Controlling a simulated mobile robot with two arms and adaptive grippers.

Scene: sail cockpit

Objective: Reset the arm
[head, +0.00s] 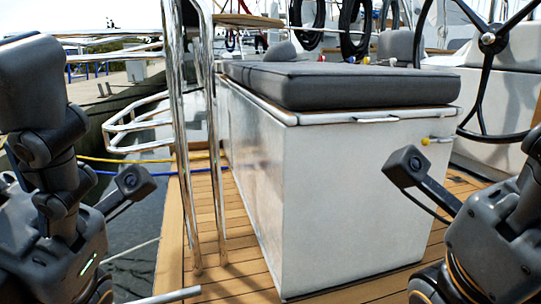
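My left arm (60,170) comes in at the left edge, with a dark block at the top and a small camera on a stalk (131,181) on its right side. My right arm (495,240) comes in at the lower right, with a similar small camera on a stalk (408,165) pointing up and left. No fingertips of either gripper show, so I cannot see whether they are open or shut. I see nothing held by either arm.
A white cockpit locker (350,205) with a grey cushion (345,84) stands ahead between my arms. Steel rails (181,130) rise just right of my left arm. A black steering wheel (486,75) is at the upper right. Teak deck (238,265) shows below.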

